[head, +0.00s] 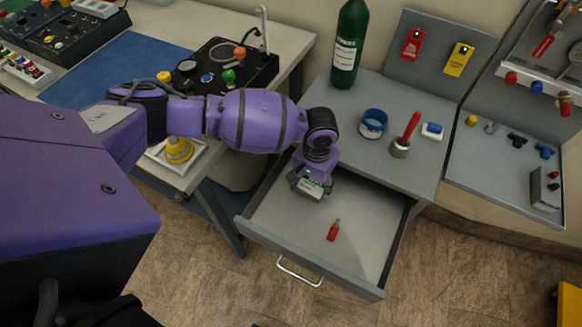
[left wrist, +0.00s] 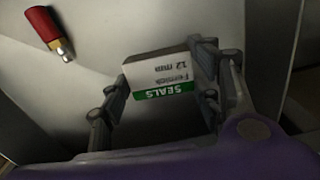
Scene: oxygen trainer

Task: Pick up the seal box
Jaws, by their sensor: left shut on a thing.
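The seal box (left wrist: 165,78) is a small white box with a green band reading SEALS, seen in the left wrist view between my left gripper's fingers (left wrist: 160,98). In the head view the box (head: 311,189) shows at the tip of my left gripper (head: 311,181), over the open drawer (head: 275,222). The gripper is shut on the box, with a finger on each side. I cannot tell whether the box touches the drawer floor. My right gripper is not in view.
A red tool with a brass tip (head: 333,230) lies in the drawer; it also shows in the left wrist view (left wrist: 45,28). The drawer walls surround the gripper.

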